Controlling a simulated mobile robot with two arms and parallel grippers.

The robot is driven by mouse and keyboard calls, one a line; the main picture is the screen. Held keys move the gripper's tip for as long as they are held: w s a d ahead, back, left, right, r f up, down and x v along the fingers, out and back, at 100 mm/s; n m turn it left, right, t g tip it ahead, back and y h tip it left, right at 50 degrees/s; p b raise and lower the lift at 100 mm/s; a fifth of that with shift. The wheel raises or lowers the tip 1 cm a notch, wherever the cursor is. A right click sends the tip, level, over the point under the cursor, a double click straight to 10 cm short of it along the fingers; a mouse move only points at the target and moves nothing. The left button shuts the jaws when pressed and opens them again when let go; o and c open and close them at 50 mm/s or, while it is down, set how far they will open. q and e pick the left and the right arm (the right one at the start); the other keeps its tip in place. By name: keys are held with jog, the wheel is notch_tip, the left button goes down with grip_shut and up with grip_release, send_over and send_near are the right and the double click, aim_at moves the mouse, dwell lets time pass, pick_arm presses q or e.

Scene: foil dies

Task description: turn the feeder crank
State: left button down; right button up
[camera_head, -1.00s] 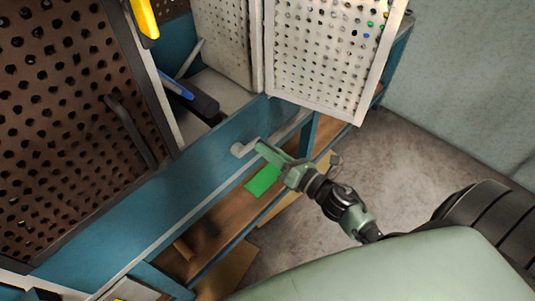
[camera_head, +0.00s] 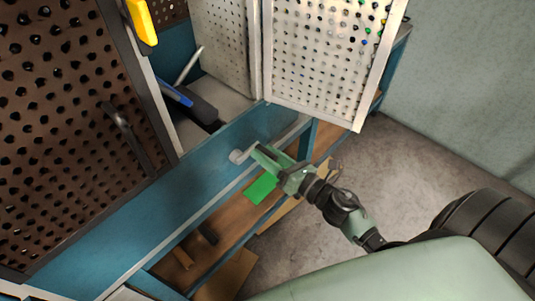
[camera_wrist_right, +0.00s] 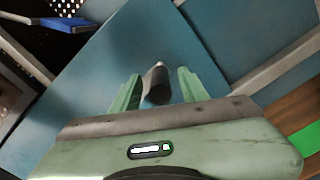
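The feeder crank (camera_head: 237,157) is a light grey arm on the front of the blue bench, with a short knob end. In the head view my right gripper (camera_head: 266,156) reaches it from the right with its green fingers at the crank. In the right wrist view the crank's dark grey handle (camera_wrist_right: 157,83) stands between the two fingers of my right gripper (camera_wrist_right: 157,90). Narrow gaps show on both sides of the handle, so the fingers are open around it. My left gripper is not in view.
A brown perforated panel (camera_head: 60,130) with a dark handle stands at left. A pale perforated door (camera_head: 325,60) hangs open above my right gripper. A green card (camera_head: 260,188) lies on the wooden shelf below. Bare floor (camera_head: 400,160) is clear at right.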

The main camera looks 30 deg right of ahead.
jog(key=shift+s+d+f, duration=0.1)
jog(key=shift+s, duration=0.15)
jog(key=b+v, duration=0.2)
jog(key=v, duration=0.5)
jog(key=shift+s, duration=0.1)
dwell(0.4)
